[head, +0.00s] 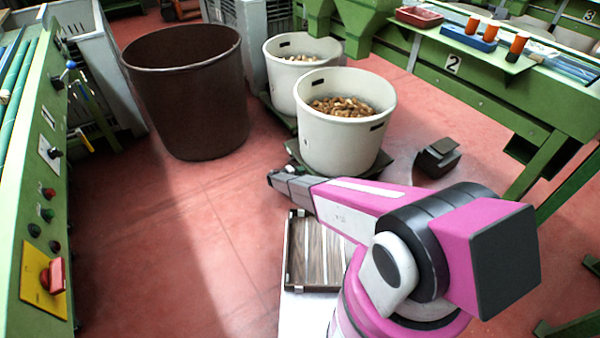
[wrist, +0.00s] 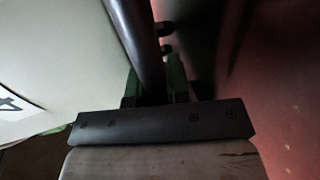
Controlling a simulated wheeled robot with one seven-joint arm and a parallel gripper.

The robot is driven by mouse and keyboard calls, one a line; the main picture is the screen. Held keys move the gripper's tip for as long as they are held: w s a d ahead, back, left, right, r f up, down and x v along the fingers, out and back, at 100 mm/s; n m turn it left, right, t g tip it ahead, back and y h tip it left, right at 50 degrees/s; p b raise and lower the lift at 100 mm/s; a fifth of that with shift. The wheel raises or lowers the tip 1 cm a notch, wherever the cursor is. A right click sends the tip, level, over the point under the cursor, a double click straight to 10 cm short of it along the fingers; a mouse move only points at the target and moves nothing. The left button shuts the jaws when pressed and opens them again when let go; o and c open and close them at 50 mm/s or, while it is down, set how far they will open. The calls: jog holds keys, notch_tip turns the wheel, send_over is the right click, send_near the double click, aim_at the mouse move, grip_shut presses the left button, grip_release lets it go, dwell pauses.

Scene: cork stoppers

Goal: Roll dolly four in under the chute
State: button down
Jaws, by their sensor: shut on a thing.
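A white tub (head: 335,150) full of corks stands on a low green dolly (head: 378,166) in the middle of the head view. In the wrist view a white tub wall (wrist: 45,60) with a black, partly cut-off "4" fills the left. My gripper (head: 275,180) is low at the near left side of this dolly. In the wrist view my gripper (wrist: 155,90) is shut on a dark upright bar (wrist: 135,35) beside the tub. The bar's ends are out of view. Green hopper-shaped parts (head: 355,22) are at the top of the head view.
A second cork-filled white tub (head: 280,90) stands just behind. A big brown bin (head: 190,105) is to the left. A dark block (head: 437,157) lies to the right, near the green bench marked 2 (head: 480,80). Red floor (head: 170,240) is clear at front left.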

jog(key=x, duration=0.4)
jog(key=r+x, duration=0.1)
jog(key=x, duration=0.3)
jog(key=r+x, duration=0.1)
jog(key=x, duration=0.3)
jog(key=shift+w+d+r, duration=0.2)
jog(key=shift+w+d, duration=0.05)
jog(key=shift+d, duration=0.1)
jog(key=c, duration=1.1)
grip_release()
jog(key=shift+d, duration=0.1)
jog(key=v, duration=1.1)
jog(key=shift+f, duration=0.15)
